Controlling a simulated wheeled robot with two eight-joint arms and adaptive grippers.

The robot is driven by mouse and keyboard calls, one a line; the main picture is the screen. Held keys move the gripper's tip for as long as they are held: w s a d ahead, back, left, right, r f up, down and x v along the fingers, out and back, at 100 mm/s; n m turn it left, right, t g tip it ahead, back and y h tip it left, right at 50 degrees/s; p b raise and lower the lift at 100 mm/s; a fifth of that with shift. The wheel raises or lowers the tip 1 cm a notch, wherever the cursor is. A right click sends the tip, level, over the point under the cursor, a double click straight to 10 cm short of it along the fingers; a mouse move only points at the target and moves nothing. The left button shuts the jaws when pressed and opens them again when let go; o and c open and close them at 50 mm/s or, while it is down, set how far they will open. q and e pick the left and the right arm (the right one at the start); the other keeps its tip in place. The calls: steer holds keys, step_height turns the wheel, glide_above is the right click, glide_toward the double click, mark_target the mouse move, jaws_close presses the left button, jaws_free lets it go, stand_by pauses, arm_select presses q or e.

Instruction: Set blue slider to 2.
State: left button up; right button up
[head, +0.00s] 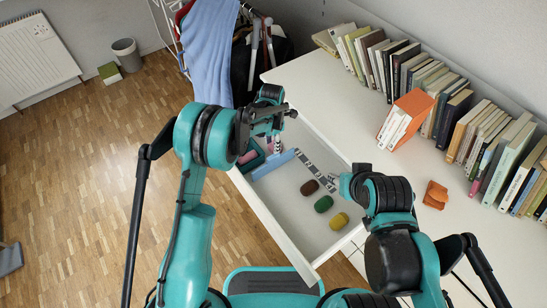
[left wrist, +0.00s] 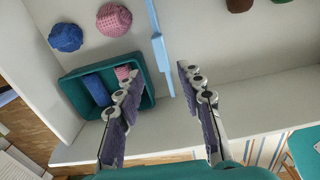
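The blue slider (head: 273,165) is a pale blue bar lying across the open drawer in the head view. A dark-and-white marked strip (head: 318,172) runs beside its right end; its numbers are too small to read. Contact with the slider cannot be told. My right gripper (head: 338,182) is over the drawer's right side; its fingers are unclear.
A green tray (left wrist: 69,91) holds a blue and a pink item. Blue (left wrist: 65,37) and pink (left wrist: 114,19) lumps lie near it. Brown (head: 309,187), green (head: 323,204) and yellow (head: 339,221) lumps lie in the drawer (head: 284,216). Books (head: 410,75) line the top at right.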

mark_target(273, 156)
arm_select(q)
steer(key=shift+d+f+n, duration=0.2)
steer(key=shift+f+n, duration=0.1)
steer(key=shift+f, duration=0.55)
step_height(273, 156, down, 7)
steer(key=b, duration=0.3)
steer(key=shift+f, duration=0.15)
jaws_close()
